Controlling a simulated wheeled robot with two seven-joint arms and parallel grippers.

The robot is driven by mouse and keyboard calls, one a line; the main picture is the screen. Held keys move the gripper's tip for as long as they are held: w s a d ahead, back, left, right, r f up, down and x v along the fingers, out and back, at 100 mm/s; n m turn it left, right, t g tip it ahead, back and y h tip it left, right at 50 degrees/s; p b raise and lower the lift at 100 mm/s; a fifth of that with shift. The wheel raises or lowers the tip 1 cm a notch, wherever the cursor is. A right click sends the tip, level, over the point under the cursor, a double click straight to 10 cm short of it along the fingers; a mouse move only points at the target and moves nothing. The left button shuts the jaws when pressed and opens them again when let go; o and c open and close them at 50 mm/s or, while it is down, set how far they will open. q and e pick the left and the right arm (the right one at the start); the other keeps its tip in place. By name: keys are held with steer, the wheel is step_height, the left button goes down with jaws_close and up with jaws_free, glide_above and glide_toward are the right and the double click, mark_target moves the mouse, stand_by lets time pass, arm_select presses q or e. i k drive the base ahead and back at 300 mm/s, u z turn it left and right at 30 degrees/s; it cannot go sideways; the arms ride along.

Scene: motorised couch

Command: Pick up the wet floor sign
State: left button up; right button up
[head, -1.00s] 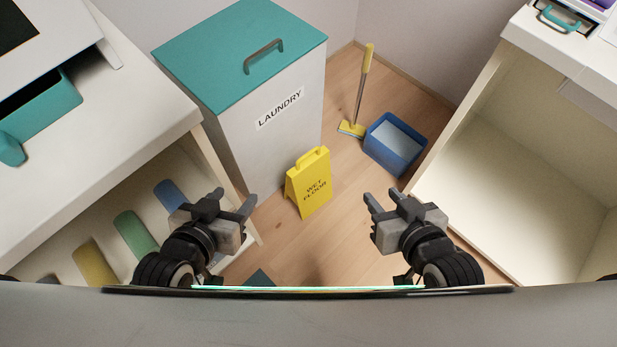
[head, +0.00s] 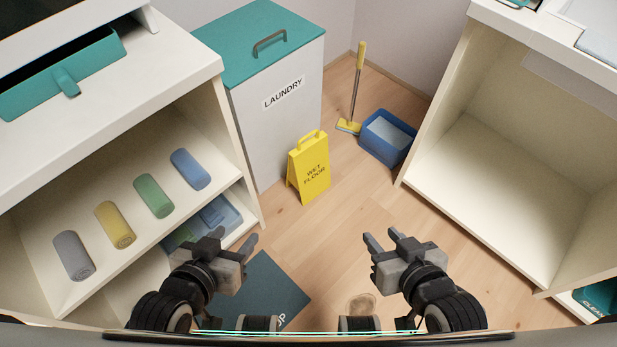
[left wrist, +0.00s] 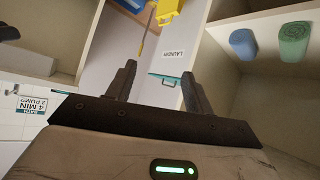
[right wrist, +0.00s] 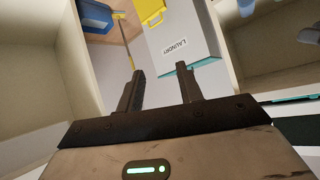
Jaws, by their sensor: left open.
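The yellow wet floor sign (head: 310,170) stands upright on the wooden floor in front of the laundry bin, in the middle of the head view. Part of it shows at the top edge of the left wrist view (left wrist: 167,10) and of the right wrist view (right wrist: 150,9). My left gripper (head: 234,240) is open and empty, nearer to me and left of the sign. My right gripper (head: 383,238) is open and empty, nearer to me and right of the sign. Neither touches the sign.
The white laundry bin (head: 275,125) with a teal lid stands behind the sign. A blue bucket (head: 387,138) and a mop (head: 355,95) are behind right. Shelves with rolled towels (head: 155,195) flank the left, an open cabinet (head: 490,185) the right. A dark mat (head: 262,290) lies in front.

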mark_target(308, 164)
steer(key=z, duration=0.55)
steer(key=k, duration=0.6)
steer(key=z, duration=0.75)
steer(key=i, duration=1.15)
steer(key=u, duration=1)
steer(key=i, duration=0.75)
steer(key=u, duration=0.7)
steer(key=i, duration=0.5)
steer(key=z, duration=0.05)
